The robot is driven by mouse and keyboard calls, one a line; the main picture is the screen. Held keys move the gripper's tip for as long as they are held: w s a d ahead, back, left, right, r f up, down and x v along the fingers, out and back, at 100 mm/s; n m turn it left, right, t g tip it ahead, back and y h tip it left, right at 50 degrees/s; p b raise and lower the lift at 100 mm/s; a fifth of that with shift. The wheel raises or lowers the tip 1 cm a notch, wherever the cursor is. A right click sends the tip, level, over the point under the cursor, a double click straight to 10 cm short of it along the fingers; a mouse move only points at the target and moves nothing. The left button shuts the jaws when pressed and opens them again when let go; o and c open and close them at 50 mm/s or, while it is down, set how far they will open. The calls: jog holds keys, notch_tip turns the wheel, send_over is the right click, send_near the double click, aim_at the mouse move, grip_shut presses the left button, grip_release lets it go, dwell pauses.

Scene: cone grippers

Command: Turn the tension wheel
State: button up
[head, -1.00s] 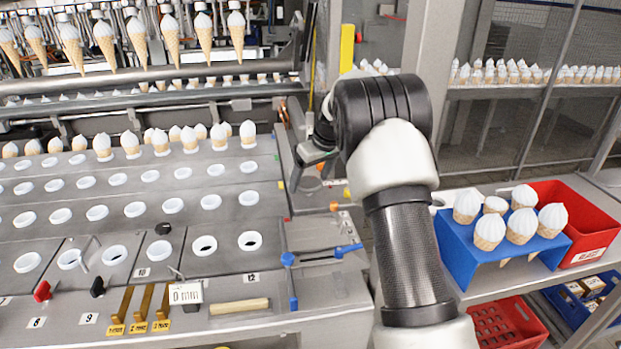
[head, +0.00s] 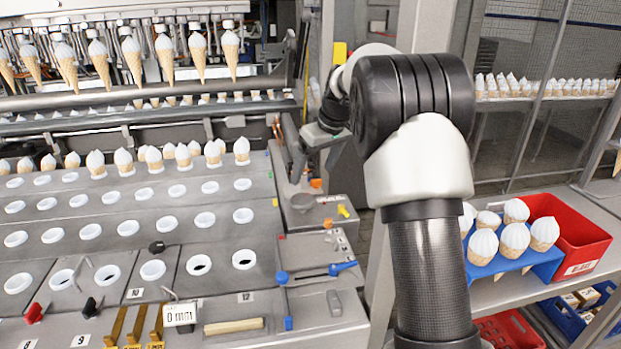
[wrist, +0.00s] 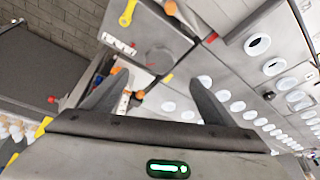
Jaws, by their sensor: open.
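My gripper (head: 312,162) is at the right end of the cone machine in the head view, partly hidden behind my arm. In the wrist view its two grey fingers (wrist: 157,80) stand wide apart with nothing between them. A grey round knob (head: 303,203) sits on the machine's side panel, below my gripper in the picture; it may be the tension wheel, but I cannot tell for sure. An orange knob (head: 316,183) and a yellow handle (head: 344,211) are near it. The yellow handle also shows at the top of the wrist view (wrist: 127,12).
The machine deck (head: 120,250) has rows of white-rimmed holes, with cones along its back row. Blue-ended levers (head: 318,273) lie on the near panel. At right, a blue cone stand (head: 545,262) and a red bin (head: 570,235) sit on a shelf.

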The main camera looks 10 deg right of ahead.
jog(key=shift+r, duration=0.25)
jog(key=m+g+h+p, duration=0.1)
jog(key=m+h+p, duration=0.5)
jog(key=m+p, duration=0.8)
send_near(303, 199)
jog(key=d+f, duration=0.1)
jog(key=f, duration=0.1)
jog(key=w+d+f+m, duration=0.1)
jog(key=f, duration=0.2)
jog(key=w+f+m, duration=0.1)
jog(key=f, duration=0.1)
jog(key=shift+d+f+b, duration=0.15)
jog(key=shift+d+b, duration=0.2)
jog(key=shift+d, duration=0.05)
